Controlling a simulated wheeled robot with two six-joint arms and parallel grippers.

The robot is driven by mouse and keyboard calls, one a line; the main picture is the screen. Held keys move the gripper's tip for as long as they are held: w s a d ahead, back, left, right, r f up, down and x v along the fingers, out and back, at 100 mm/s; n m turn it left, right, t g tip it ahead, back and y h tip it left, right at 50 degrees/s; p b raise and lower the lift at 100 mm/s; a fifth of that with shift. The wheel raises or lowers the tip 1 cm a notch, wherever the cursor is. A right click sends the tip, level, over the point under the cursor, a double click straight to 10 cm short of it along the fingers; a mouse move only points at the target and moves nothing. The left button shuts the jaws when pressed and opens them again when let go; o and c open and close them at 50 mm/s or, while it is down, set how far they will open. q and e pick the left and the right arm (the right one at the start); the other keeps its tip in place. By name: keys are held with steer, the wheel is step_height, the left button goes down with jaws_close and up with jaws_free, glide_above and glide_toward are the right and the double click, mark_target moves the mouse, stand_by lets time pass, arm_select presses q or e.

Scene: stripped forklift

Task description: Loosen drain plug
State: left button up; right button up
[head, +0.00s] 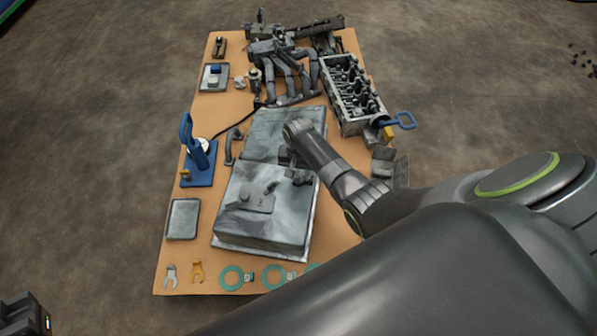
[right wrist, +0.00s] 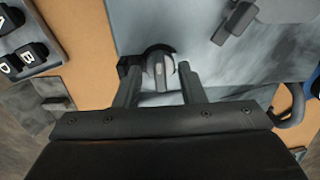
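A large grey oil pan (head: 265,212) lies on the orange mat, with a lower flat section behind it. My right gripper (head: 292,168) reaches in from the right, low over the pan's back right side. In the right wrist view, the rounded metal drain plug (right wrist: 160,74), with a dark ring behind it, sits between the two fingers. A narrow gap seems to show on each side of the plug, so the fingers look open around it. In the head view, my wrist and gripper largely hide the plug.
A cylinder head (head: 350,92) and manifold pipes (head: 287,75) lie at the back. A blue-handled tool (head: 190,135) stands on a blue base at left. A small tray (head: 183,219) and green rings (head: 232,277) are near the front. My right arm covers the front right.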

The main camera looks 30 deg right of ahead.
jaws_close()
steer(key=shift+r+n+p, duration=0.2)
steer(key=shift+n+p, duration=0.35)
steer(key=shift+n, duration=0.25)
steer(key=n+p, duration=0.1)
steer(key=n, duration=0.2)
steer(key=shift+f+n, duration=0.15)
steer(key=shift+n, duration=0.75)
steer(key=shift+n+p, duration=0.55)
steer(key=shift+n, duration=0.15)
steer(key=n, duration=0.3)
steer(key=shift+p, duration=0.4)
steer(key=shift+n, duration=1)
